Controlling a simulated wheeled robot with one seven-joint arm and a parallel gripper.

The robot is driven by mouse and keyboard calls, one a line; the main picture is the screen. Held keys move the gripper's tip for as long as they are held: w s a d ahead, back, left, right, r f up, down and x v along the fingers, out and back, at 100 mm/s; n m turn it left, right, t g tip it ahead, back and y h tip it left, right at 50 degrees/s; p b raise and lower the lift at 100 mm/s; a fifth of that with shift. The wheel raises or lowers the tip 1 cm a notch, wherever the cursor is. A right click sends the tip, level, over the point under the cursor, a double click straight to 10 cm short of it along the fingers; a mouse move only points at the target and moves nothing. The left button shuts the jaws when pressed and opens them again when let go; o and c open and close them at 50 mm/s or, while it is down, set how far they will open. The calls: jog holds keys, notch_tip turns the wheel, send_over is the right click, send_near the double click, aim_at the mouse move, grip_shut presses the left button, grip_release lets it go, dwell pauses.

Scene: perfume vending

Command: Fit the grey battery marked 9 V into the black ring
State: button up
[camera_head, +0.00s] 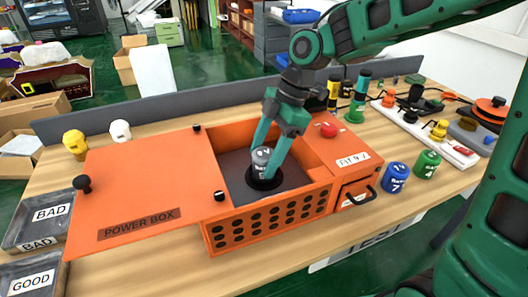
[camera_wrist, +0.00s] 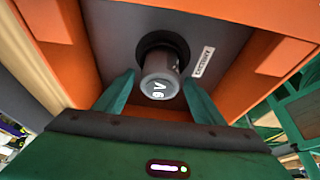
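The grey battery (camera_head: 261,161) stands in the open compartment of the orange power box (camera_head: 262,228). In the wrist view its top, marked 9 V, faces me (camera_wrist: 159,88). The black ring (camera_head: 264,184) lies on the compartment floor. It also shows in the wrist view (camera_wrist: 178,43), around the battery's lower end; how deep the battery sits is hidden. My gripper (camera_head: 266,158) reaches down into the compartment with one finger on each side of the battery. In the wrist view the fingers (camera_wrist: 160,78) are apart, with a small gap on both sides of the battery.
The orange lid (camera_head: 150,185) with a black knob lies left of the compartment. A red button (camera_head: 328,130) and a drawer are on the right. A blue battery (camera_head: 395,178) and a green battery (camera_head: 427,164) stand further right. BAD and GOOD trays (camera_head: 28,262) are at left.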

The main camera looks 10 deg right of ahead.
jog(key=v, duration=1.2)
jog(key=shift+r, duration=0.3)
